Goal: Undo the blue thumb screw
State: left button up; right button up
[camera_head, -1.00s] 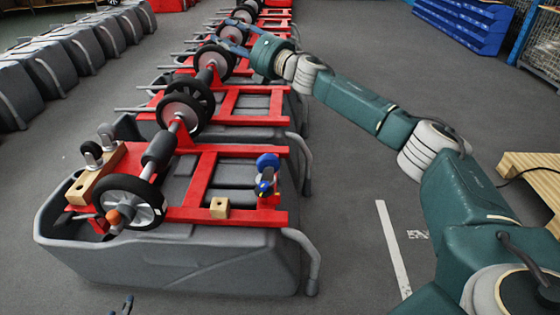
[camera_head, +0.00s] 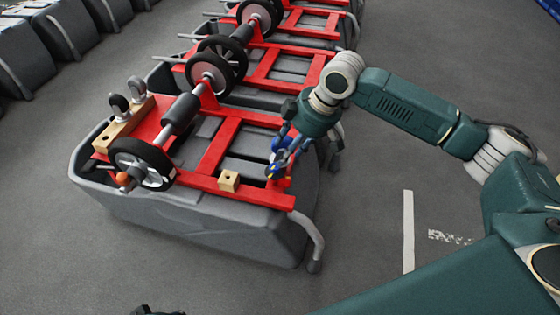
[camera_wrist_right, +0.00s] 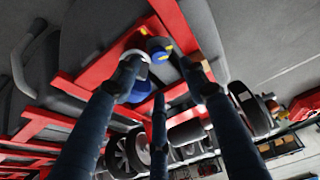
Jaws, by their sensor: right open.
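Two blue parts sit on the red frame's front right corner: a round blue knob (camera_head: 280,143) and a smaller blue piece with a yellow mark (camera_head: 272,171). I cannot tell for certain which is the thumb screw. My right gripper (camera_head: 279,163) is open, pointing down over them and partly covering them. In the right wrist view its three fingers (camera_wrist_right: 160,72) spread around the blue parts. The blue-and-yellow piece (camera_wrist_right: 159,46) lies between the upper fingertips, and the round knob (camera_wrist_right: 139,92) shows behind the left finger. Contact is unclear. My left gripper (camera_head: 157,311) barely shows at the bottom edge.
The red frame (camera_head: 205,184) rests on a grey tank (camera_head: 200,222) with a wheel (camera_head: 143,164) and a small wooden block (camera_head: 229,180). A grey hose (camera_head: 313,240) hangs at the tank's right end. More tanks continue behind. The floor to the right is clear.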

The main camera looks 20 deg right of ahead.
aim_at(275, 166)
jog(key=b+x, duration=0.1)
jog(key=x, duration=0.6)
jog(key=shift+w+f+b, duration=0.15)
jog(key=shift+f+b, duration=0.05)
jog(key=shift+b, duration=0.1)
jog(key=shift+w+a+f, duration=0.1)
jog(key=shift+f, duration=0.25)
pick_arm(q)
notch_tip(275, 166, up, 8)
jog(key=shift+s+f, duration=0.2)
jog(key=shift+s, duration=0.15)
jog(key=shift+a, duration=0.1)
pick_arm(e)
grip_shut()
